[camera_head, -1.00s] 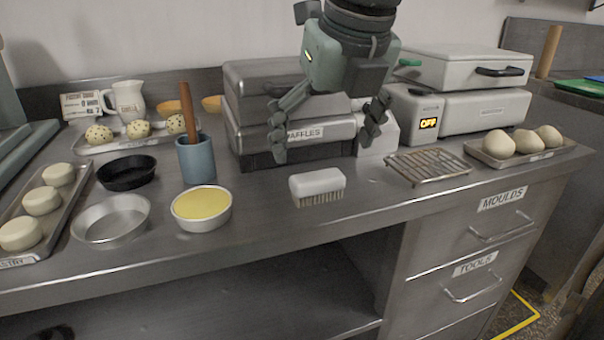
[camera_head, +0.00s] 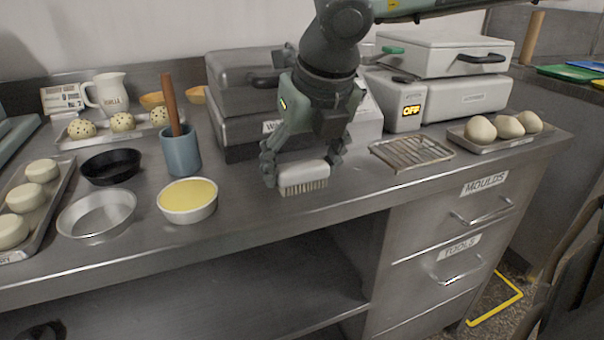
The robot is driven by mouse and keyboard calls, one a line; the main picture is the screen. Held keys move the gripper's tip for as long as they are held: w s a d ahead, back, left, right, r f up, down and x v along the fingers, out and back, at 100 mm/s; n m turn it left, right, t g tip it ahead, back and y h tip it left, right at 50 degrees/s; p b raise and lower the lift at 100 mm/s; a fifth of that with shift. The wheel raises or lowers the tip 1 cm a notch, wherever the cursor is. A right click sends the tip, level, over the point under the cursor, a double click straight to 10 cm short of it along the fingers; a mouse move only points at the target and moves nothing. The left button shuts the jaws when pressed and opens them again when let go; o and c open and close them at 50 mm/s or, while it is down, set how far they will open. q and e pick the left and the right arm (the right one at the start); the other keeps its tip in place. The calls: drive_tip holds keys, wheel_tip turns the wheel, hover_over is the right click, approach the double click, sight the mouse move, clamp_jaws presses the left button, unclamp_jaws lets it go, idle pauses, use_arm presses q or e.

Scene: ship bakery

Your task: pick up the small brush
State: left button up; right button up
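The small brush (camera_head: 303,178) has a white block back and pale bristles facing down. It lies near the front edge of the steel counter, in the middle of the head view. My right gripper (camera_head: 302,172) is down over the brush, with its fingers spread to the left and right ends of it. The fingers look open around the brush; I cannot tell whether they touch it. My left gripper is not in view.
Left of the brush stand a dish of yellow filling (camera_head: 188,201), a blue pot (camera_head: 181,150) with a wooden handle, and a round metal tin (camera_head: 97,215). Behind is the waffle iron (camera_head: 240,100). On the right are a wire rack (camera_head: 411,153) and a dough tray (camera_head: 474,145).

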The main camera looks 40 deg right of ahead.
sight(302, 164)
drive_tip(key=c, duration=0.6)
wheel_tip(302, 164, up, 10)
drive_tip(key=shift+r, duration=0.1)
